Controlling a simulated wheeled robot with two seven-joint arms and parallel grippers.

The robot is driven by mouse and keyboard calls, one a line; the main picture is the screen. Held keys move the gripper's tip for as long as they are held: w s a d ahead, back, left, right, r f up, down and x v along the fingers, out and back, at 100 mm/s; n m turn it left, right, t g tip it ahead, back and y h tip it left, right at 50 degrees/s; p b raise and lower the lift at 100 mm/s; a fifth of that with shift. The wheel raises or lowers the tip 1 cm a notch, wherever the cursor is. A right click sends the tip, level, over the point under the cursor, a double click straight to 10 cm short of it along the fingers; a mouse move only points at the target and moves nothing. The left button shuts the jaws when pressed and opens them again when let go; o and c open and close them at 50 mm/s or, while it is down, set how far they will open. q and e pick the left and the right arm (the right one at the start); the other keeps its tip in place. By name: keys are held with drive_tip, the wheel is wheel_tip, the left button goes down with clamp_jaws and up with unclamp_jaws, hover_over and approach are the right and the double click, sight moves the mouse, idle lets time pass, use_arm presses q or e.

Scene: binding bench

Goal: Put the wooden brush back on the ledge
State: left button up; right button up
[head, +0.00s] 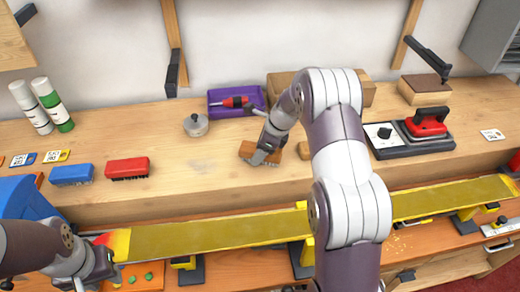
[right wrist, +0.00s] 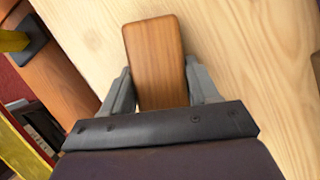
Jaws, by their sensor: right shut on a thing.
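The wooden brush (head: 262,157) is at the middle of the pale wooden ledge (head: 190,170) in the head view. My right gripper (head: 267,149) is shut on it from above, and the gripper hides part of it. In the right wrist view the brush's brown wooden back (right wrist: 155,60) sits between the two fingers (right wrist: 160,90), with the pale wood behind it. I cannot tell whether the brush touches the ledge. My left gripper (head: 88,278) is at the lower left, by the red tip of the long yellow ski; its fingers are too unclear to judge.
A blue brush (head: 71,174) and a red brush (head: 127,168) stand left on the ledge. A round metal tin (head: 195,125), a purple tray (head: 222,108) and a small wooden block (head: 304,150) are nearby. A red iron (head: 427,124) is at the right. The yellow ski (head: 215,232) runs along the front.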

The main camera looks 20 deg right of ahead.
drive_tip(key=shift+s, duration=0.15)
drive_tip(key=o, duration=1.1)
drive_tip(key=shift+f, duration=0.1)
